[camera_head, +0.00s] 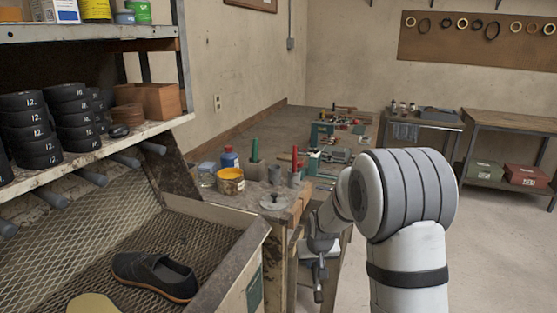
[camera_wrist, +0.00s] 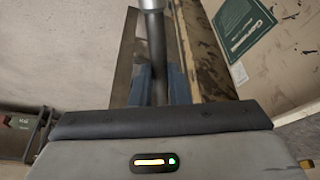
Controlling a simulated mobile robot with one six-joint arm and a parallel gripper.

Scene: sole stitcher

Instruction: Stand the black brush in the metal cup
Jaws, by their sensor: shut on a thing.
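My gripper (camera_head: 319,272) hangs low beside the front of the wooden workbench, to the right of the stitching tray, with its fingers pointing down. In the wrist view my gripper (camera_wrist: 160,85) is shut on the black brush (camera_wrist: 159,60), a dark round shaft with a silvery part at the top of the picture. In the head view the brush is too small and dark to tell from the fingers. A small grey metal cup (camera_head: 274,175) stands upright on the bench corner. Its inside cannot be seen.
Near the cup stand a yellow can (camera_head: 231,182), a blue bottle (camera_head: 230,158), a holder with a green-handled tool (camera_head: 255,153) and a red-handled tool (camera_head: 294,158). A flat round lid (camera_head: 274,202) lies in front. A dark shoe (camera_head: 155,275) lies in the mesh tray.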

